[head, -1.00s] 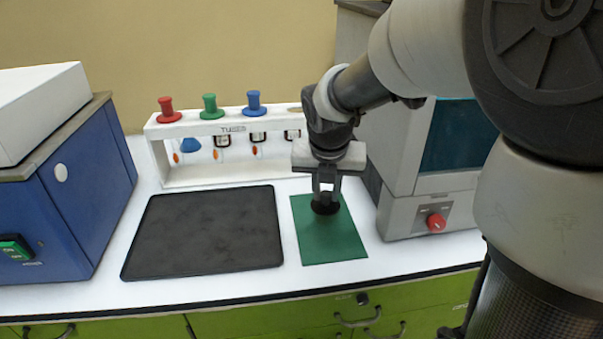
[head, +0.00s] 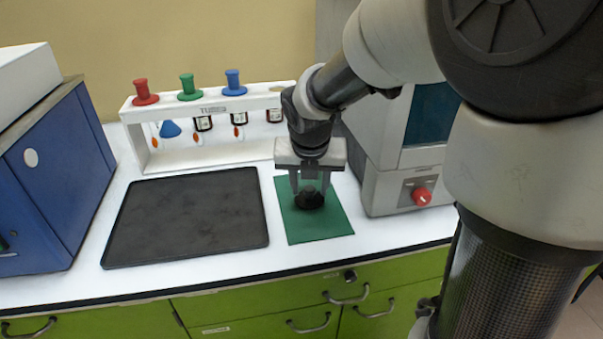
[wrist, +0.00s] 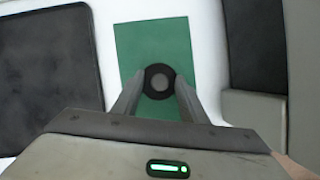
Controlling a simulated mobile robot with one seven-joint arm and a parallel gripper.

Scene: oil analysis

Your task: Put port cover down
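The black round port cover (head: 309,199) sits on the green mat (head: 325,226), toward its middle. In the wrist view the cover (wrist: 148,91) shows as a dark ring with a grey centre on the green mat (wrist: 128,45). My gripper (head: 310,190) points down over the cover. Its two fingers are spread, one on each side of the cover's centre, with a gap visible in the head view. In the wrist view the gripper (wrist: 158,85) also straddles the cover. Whether a fingertip touches the cover's rim is hard to tell.
A black tray (head: 190,220) lies left of the mat. Behind it stands a white rack (head: 215,105) with red, green and blue knobs. A grey machine with a red dial (head: 421,196) stands close on the right. A blue machine (head: 60,180) is at left.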

